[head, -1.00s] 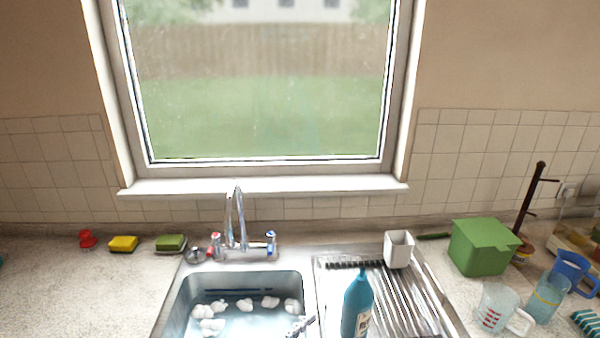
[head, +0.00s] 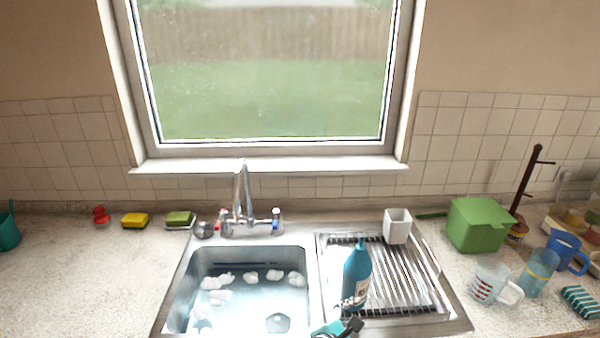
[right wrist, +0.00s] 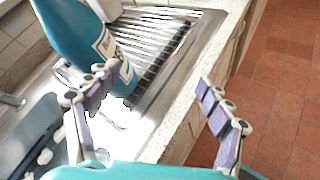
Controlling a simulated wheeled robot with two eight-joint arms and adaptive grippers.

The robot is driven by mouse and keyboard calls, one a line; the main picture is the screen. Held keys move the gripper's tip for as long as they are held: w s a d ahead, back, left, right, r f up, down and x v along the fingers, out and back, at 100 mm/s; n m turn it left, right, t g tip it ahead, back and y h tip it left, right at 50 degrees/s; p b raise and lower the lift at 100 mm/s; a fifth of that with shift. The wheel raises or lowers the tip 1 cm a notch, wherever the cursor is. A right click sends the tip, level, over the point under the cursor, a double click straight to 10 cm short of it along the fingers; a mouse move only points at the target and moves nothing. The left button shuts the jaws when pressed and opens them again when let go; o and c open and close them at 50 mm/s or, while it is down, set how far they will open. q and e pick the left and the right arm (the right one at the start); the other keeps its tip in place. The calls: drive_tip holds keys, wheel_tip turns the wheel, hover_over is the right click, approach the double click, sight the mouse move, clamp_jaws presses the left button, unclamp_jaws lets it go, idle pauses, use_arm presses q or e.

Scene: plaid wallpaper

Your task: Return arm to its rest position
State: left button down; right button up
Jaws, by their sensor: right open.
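My right gripper (right wrist: 157,95) is open and empty in the right wrist view, its two purple-padded fingers spread wide. Part of it shows at the bottom of the head view (head: 340,328), by the front of the sink and drainer. A blue bottle (head: 357,272) with a pale label stands upright on the drainer. In the right wrist view the bottle (right wrist: 72,28) is beyond the left finger, not between the fingers; whether they touch I cannot tell. My left gripper is not in view.
The sink (head: 245,318) holds water and white foam clumps. A white cup (head: 397,226), a green box (head: 478,226), a measuring cup (head: 490,284) and a blue mug (head: 567,252) stand to the right. Red floor tiles (right wrist: 285,75) lie beyond the counter edge.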

drive_tip(key=s+d+m+g+y, duration=0.1)
drive_tip(key=s+m+y, duration=0.3)
drive_tip(key=m, duration=0.6)
drive_tip(key=s+d+f+m+y, duration=0.1)
drive_tip(key=s+m+y, duration=0.4)
drive_tip(key=m, duration=0.5)
drive_tip(key=shift+d+f+m+g, duration=0.2)
drive_tip(key=shift+d+m+g, duration=0.2)
drive_tip(key=shift+d, duration=0.25)
